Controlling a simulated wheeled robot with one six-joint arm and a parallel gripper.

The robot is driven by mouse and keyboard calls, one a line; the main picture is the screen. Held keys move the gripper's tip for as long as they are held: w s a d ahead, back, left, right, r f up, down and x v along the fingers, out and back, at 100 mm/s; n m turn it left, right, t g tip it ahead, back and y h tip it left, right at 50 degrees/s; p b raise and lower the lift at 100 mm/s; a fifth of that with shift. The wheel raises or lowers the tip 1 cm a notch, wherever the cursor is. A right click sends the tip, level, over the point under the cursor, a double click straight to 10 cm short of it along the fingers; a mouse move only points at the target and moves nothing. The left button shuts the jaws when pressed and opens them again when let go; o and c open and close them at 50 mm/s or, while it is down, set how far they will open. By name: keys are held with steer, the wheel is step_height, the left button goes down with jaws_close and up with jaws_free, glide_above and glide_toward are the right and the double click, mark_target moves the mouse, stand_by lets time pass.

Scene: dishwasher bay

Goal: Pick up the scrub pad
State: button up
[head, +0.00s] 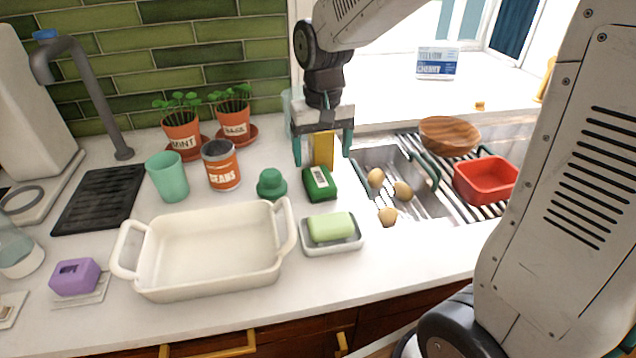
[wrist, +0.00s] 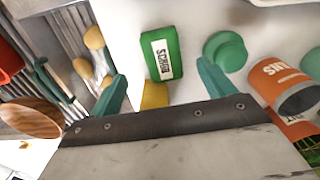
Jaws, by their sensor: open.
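The scrub pad (head: 319,184) is a small dark green block with a white label, lying on the white counter left of the sink. In the wrist view the scrub pad (wrist: 176,62) shows its label, just beyond the fingertips and roughly between their lines. My gripper (head: 323,160) is open and empty, pointing down above and slightly behind the pad. Its teal fingers (wrist: 162,78) stand wide apart, with no visible contact with the pad. A yellow block (head: 323,147) stands just behind the pad, and is partly hidden by my gripper in the wrist view (wrist: 154,96).
A green lidlike piece (head: 271,185) sits close left of the pad. A soap dish (head: 333,246) with green soap (head: 331,227) lies in front. A bean can (head: 221,167) and white baking dish (head: 205,250) are left. Several potatoes (head: 402,191) lie around the sink at right.

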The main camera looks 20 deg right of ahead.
mark_target(319, 176)
steer(key=shift+w+a+f, duration=0.1)
steer(key=shift+w+f, duration=0.15)
steer(key=shift+f, duration=0.2)
steer(key=f, duration=0.7)
steer(key=shift+w+f, duration=0.2)
steer(key=shift+w, duration=0.2)
steer(key=c, duration=1.1)
